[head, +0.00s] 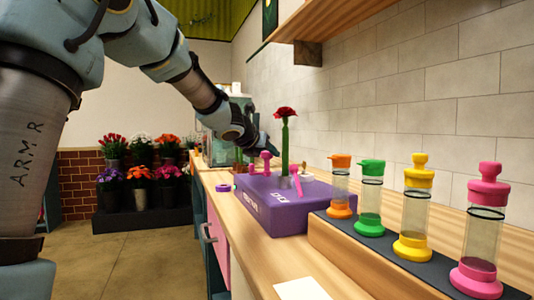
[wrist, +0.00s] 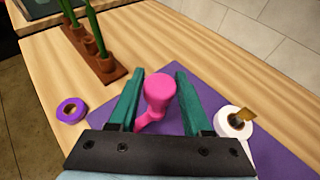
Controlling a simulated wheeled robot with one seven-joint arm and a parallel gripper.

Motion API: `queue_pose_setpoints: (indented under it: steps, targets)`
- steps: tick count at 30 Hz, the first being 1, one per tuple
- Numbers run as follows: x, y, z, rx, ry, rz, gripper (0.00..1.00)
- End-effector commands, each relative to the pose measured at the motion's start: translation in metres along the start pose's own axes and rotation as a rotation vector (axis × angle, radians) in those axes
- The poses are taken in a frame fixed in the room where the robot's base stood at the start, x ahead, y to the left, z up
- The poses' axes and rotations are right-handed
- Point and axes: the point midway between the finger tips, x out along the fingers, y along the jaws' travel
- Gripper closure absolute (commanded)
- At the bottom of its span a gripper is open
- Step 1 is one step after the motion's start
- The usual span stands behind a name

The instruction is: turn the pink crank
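The pink crank (wrist: 158,92) stands on the purple box, with a rounded upright knob and an arm running down toward the lower left in the wrist view. In the head view it shows as a small pink shape (head: 266,157) on the far part of the purple box (head: 262,207). My gripper (wrist: 160,77) is open, its two green fingers on either side of the knob with little space at each side. Contact cannot be told. In the head view the gripper end is small and partly hidden near the crank.
A red flower (head: 286,113) stands upright in the box, beside a pink stick. Several capped clear tubes (head: 419,207) stand on a dark strip at right. A purple ring (wrist: 70,110) and a brown rack (wrist: 97,62) with green stems sit on the wooden counter. A tiled wall bounds the right.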

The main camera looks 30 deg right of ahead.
Motion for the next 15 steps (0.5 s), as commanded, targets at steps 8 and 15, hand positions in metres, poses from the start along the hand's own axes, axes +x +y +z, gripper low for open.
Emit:
queue_pose_setpoints:
  steps: [8, 15]
  targets:
    - [-0.0002, 0.0, 0.0, 0.0, 0.0, 0.0, 0.84]
    - [-0.0002, 0.0, 0.0, 0.0, 0.0, 0.0, 1.0]
